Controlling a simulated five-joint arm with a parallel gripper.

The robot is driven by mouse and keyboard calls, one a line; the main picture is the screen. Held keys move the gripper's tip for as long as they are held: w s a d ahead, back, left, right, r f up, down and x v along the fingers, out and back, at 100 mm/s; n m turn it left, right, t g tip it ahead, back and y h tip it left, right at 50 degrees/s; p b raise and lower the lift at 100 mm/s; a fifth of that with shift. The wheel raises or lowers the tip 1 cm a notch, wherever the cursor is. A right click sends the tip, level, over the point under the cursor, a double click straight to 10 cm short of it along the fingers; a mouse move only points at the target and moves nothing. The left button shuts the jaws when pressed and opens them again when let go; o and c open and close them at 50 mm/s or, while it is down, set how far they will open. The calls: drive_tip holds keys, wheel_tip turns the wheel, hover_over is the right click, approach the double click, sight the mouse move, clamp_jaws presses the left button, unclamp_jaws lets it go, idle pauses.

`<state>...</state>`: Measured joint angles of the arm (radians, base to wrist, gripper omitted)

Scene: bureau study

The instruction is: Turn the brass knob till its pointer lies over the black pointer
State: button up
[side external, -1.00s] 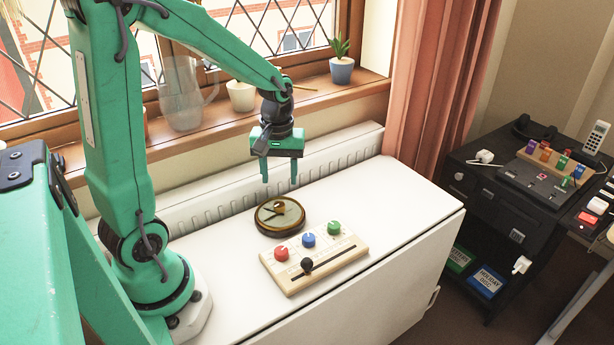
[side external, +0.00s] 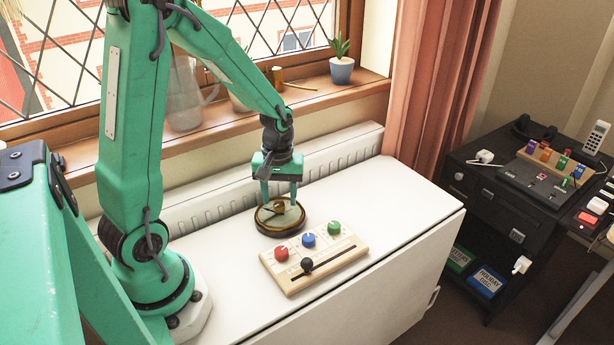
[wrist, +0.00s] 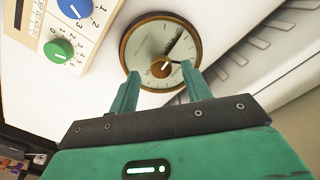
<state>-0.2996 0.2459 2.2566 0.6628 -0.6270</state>
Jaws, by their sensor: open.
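The round brass-rimmed dial (side external: 258,226) lies face up on the white top. The brass knob (wrist: 161,69) stands at its middle. In the wrist view a dark, patterned pointer (wrist: 178,40) runs from near the knob toward the upper right of the face, and I take it for the black pointer. A pale mark shows on the knob; I cannot clearly make out the brass pointer. My gripper (side external: 279,203) is open and points down over the dial. In the wrist view its fingertips (wrist: 160,72) are on either side of the knob, apart from it.
A wooden board (side external: 313,263) with red, blue and green knobs and a black slider lies close in front of the dial. A ribbed radiator (side external: 335,152) runs behind. The white top (side external: 405,210) is clear to the right. A potted plant (side external: 341,70) stands on the sill.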

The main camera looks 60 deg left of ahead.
drive_tip(key=shift+f, duration=0.8)
drive_tip(key=c, duration=1)
drive_tip(key=shift+m, duration=0.4)
drive_tip(key=m, duration=1.1)
